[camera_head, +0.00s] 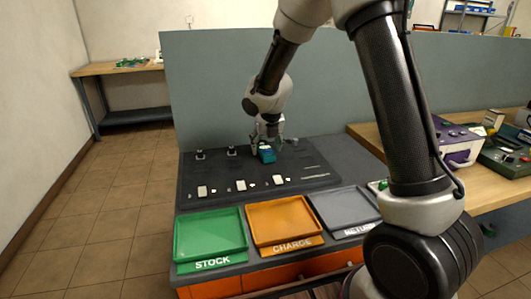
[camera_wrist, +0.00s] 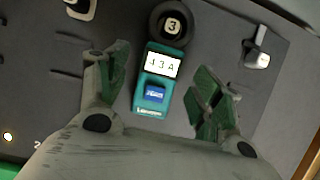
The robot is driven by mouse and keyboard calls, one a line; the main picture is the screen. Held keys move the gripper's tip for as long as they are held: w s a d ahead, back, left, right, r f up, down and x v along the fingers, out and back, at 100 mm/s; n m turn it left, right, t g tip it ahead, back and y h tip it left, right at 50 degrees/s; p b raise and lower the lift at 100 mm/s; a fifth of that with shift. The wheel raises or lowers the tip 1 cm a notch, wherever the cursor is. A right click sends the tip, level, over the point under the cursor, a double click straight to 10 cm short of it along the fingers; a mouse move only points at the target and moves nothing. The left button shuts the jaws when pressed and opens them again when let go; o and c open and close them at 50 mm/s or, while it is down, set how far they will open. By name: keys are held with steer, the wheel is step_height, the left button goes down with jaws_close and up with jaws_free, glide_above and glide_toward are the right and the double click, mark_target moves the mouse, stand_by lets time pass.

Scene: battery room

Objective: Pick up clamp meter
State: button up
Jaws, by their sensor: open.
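The clamp meter (camera_wrist: 151,97) is a teal block with a lit white display reading about 13 A and a blue part below it. It lies on the dark panel, its top end by a round black piece marked 3. In the head view the teal clamp meter (camera_head: 267,154) shows just under my gripper (camera_head: 268,143). In the wrist view my gripper (camera_wrist: 158,95) is open, with one green-padded finger on each side of the meter. Visible gaps separate both fingers from the meter. Nothing is held.
Green STOCK (camera_head: 209,236), orange CHARGE (camera_head: 284,221) and grey RETURN (camera_head: 344,207) trays line the front of the bench. Small white pieces stand on the panel (camera_head: 215,170). A grey partition (camera_head: 210,90) rises behind. A wooden table at right holds a purple-and-white box (camera_head: 458,144).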

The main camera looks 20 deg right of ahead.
steer(key=shift+x, duration=1.1)
steer(key=shift+c, duration=0.5)
